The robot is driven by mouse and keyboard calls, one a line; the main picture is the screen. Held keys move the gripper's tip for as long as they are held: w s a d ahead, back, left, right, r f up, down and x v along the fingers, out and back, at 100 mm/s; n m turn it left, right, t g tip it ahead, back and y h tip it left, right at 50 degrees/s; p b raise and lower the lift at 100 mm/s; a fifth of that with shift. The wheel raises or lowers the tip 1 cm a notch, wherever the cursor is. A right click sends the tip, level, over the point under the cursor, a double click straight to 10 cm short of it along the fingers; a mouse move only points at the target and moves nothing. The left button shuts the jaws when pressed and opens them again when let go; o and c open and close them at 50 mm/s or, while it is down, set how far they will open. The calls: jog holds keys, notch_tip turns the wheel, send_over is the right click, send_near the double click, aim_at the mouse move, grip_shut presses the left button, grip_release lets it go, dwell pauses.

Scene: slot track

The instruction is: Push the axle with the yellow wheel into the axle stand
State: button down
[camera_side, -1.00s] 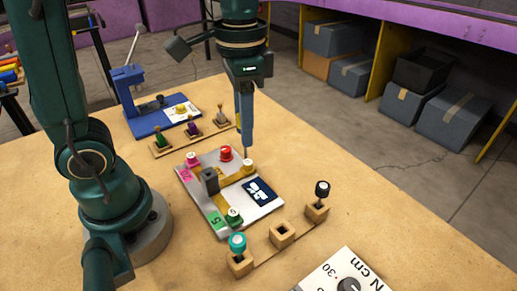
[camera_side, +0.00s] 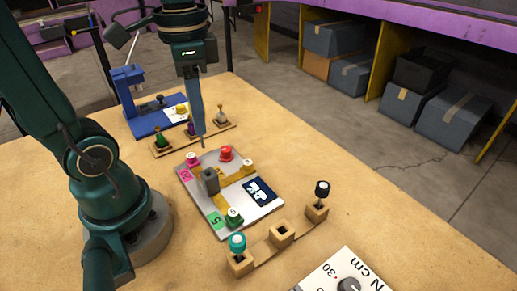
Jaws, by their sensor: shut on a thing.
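The yellow wheel (camera_side: 181,109) is on the white-topped right part of a blue stand (camera_side: 143,126) at the back left. The stand has an upright and a grey lever; a small dark part (camera_side: 161,99) is beside the wheel. The wheel's axle is too small to make out. My gripper (camera_side: 200,128) points down, shut, with a thin dark tip below its fingers; what it holds is hard to tell. It is in front and to the right of the yellow wheel, apart from it, and overlaps the wooden rack in the picture.
The wooden rack (camera_side: 215,132) bears green, purple and grey knobbed pieces. A grey slotted plate (camera_side: 217,221) with coloured wheels lies in front.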

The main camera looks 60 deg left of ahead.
aim_at(203, 147)
jog(key=shift+f, duration=2.7)
jog(key=shift+f, duration=2.65)
jog(key=c, duration=0.6)
grip_release()
jog(key=shift+r, duration=2.5)
